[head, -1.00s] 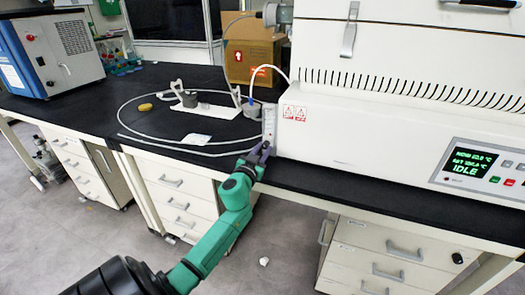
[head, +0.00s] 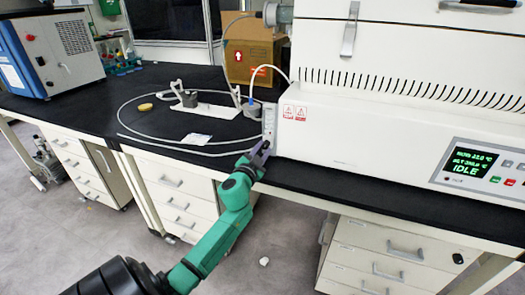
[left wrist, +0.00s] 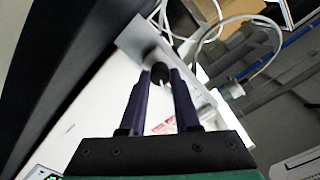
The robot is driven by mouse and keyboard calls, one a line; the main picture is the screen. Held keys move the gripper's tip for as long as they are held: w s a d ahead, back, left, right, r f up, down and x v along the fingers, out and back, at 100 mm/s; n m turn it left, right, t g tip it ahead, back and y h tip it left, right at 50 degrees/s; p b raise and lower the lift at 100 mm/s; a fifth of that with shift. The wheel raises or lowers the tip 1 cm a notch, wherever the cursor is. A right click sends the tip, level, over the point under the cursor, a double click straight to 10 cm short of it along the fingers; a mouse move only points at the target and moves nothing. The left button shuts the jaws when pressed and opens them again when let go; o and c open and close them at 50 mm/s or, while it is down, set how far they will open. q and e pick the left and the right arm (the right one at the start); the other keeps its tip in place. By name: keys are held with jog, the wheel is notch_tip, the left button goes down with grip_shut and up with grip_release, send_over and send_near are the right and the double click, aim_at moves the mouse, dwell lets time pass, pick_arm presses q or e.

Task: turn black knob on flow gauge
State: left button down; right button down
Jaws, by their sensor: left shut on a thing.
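The flow gauge (head: 269,122) is a narrow pale upright strip at the left end of the white machine in the head view. In the left wrist view the gauge (left wrist: 136,36) is a light grey plate. Its black knob (left wrist: 160,72) shows between my fingertips there; in the head view the gripper hides it. My left gripper (head: 259,152) is at the gauge's lower end. In the left wrist view the left gripper (left wrist: 160,76) has its two dark fingers shut on the knob, one on each side. My right gripper is not in view.
The white machine (head: 380,145) with a green display (head: 480,165) fills the right of the bench. A white tube (head: 135,137) loops over the black bench top (head: 110,110). A yellow object (head: 146,107) and a cardboard box (head: 250,50) stand farther back.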

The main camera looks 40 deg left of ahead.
pick_arm(q)
jog(key=m, duration=0.5)
dwell(0.5)
jog(key=c, duration=0.6)
grip_release()
jog(key=shift+s, duration=0.1)
jog(key=b+v, duration=0.1)
jog(key=v, duration=1.3)
jog(key=shift+s+d, duration=0.15)
jog(key=shift+s, duration=0.05)
